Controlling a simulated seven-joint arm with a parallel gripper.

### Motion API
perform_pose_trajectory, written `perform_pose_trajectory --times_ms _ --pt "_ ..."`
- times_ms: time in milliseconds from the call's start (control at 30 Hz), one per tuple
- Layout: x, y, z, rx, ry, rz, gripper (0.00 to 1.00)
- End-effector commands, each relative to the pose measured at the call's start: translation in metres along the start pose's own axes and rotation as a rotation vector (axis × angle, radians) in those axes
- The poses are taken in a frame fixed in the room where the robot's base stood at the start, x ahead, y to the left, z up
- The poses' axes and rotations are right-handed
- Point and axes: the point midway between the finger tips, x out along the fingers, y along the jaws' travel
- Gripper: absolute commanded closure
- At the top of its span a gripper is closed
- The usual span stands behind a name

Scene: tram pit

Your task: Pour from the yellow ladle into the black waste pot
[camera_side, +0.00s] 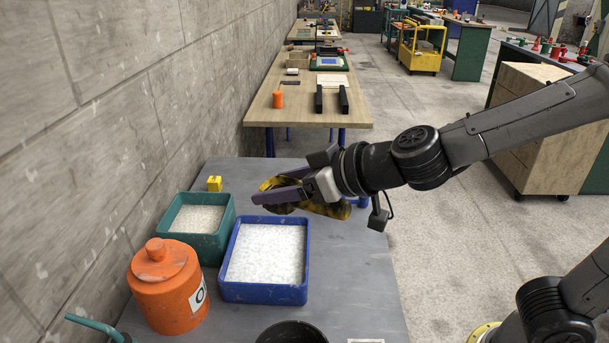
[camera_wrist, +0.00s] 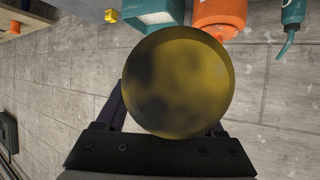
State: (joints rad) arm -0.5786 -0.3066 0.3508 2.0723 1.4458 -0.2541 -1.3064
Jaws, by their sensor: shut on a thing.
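The yellow ladle (camera_side: 330,209), worn with dark patches, is held in my gripper (camera_side: 272,192), which is shut on it above the back part of the grey table. The purple-grey fingers hide part of the ladle in the side view. In the wrist view a round, yellow and dark part of the ladle (camera_wrist: 178,85) fills the middle, and I cannot tell what it holds. The black waste pot (camera_side: 292,333) stands at the front of the table, cut off by the lower edge of the side view. The ladle is well behind the pot, apart from it.
A blue tray (camera_side: 264,293) of white grains lies between ladle and pot. A green tray (camera_side: 206,243), an orange lidded jar (camera_side: 166,292) and a small yellow block (camera_side: 215,184) stand to the left, near the concrete wall (camera_side: 90,110). The table's right side (camera_side: 365,280) is clear.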

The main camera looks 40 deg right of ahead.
Motion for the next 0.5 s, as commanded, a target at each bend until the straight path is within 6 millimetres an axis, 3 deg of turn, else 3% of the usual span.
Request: perform_pose_trajectory --times_ms 267,500 --pt "-0.023 -0.042 0.006 -0.187 -0.025 -0.335 0.91" --pt "-0.06 -0.071 0.026 -0.359 -0.046 -0.622 0.91"
